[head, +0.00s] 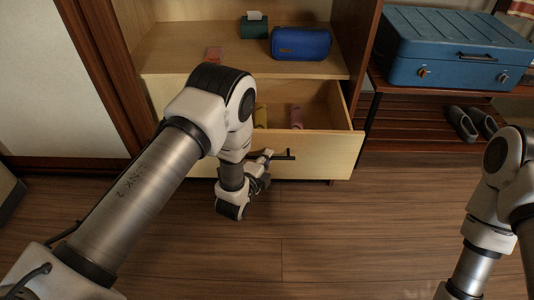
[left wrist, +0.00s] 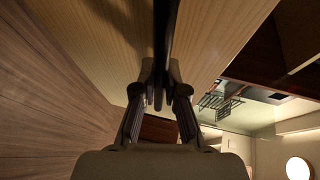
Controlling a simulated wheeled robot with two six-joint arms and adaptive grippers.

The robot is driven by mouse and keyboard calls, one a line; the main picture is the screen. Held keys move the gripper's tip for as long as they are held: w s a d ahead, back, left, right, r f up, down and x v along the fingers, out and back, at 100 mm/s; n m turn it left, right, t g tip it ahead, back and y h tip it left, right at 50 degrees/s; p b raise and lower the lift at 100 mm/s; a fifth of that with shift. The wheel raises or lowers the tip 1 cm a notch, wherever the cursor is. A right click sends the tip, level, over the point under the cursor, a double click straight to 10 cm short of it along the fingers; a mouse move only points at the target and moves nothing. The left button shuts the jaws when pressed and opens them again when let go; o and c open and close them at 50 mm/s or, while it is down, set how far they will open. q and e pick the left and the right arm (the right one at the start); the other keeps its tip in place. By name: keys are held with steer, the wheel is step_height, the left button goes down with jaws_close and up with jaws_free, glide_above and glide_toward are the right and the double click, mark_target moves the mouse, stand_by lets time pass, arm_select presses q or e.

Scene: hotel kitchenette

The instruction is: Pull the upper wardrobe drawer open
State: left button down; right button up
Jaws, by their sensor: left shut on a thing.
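The upper wardrobe drawer (head: 332,152) is pale wood and stands pulled out from the wardrobe, with its inside showing. A yellow item (head: 261,116) and a pink item (head: 296,117) lie in it. The drawer's dark bar handle (head: 289,155) is on its front. My left gripper (head: 265,157) is at the left part of the handle and shut on it. In the left wrist view the fingers (left wrist: 158,100) close around the dark handle bar (left wrist: 165,40). My left arm hides the drawer's left part. My right gripper is outside the views; only part of that arm shows at the right.
A blue case (head: 300,44), a green tissue box (head: 254,27) and a small reddish item (head: 214,55) are on the shelf above. A blue suitcase (head: 445,50) lies on a rack at right, with slippers (head: 463,124) below. The wooden floor (head: 330,230) before the drawer is clear.

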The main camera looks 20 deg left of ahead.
arm_select(q)
steer(key=c, duration=1.2)
jaws_free()
steer(key=v, duration=1.2)
